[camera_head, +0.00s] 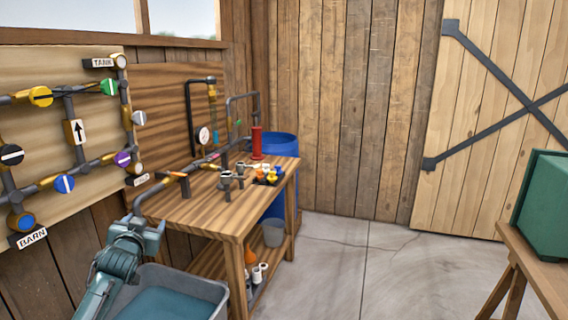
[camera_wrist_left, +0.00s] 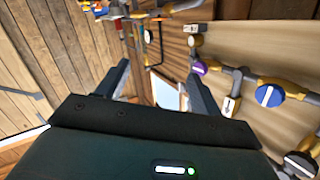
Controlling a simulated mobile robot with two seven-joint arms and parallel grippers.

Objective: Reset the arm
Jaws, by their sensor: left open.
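My left gripper (camera_head: 146,226) comes in from the lower left in the head view. It is over the grey tub and in front of the near left corner of the workbench (camera_head: 215,212). In the left wrist view its two fingers (camera_wrist_left: 158,90) are spread apart with nothing between them. A pipe panel (camera_head: 85,88) with coloured valves is on the wall to the left. The panel also shows at the right of the wrist view (camera_wrist_left: 285,65). My right gripper is in neither view.
A grey tub (camera_head: 210,290) with blue-green contents stands beside the workbench. Pipes, a red cylinder (camera_head: 257,143) and small fittings (camera_head: 266,175) are on the bench. A blue barrel (camera_head: 283,145) stands behind it. A green box (camera_head: 543,205) sits on a wooden stand at right. The middle floor is clear.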

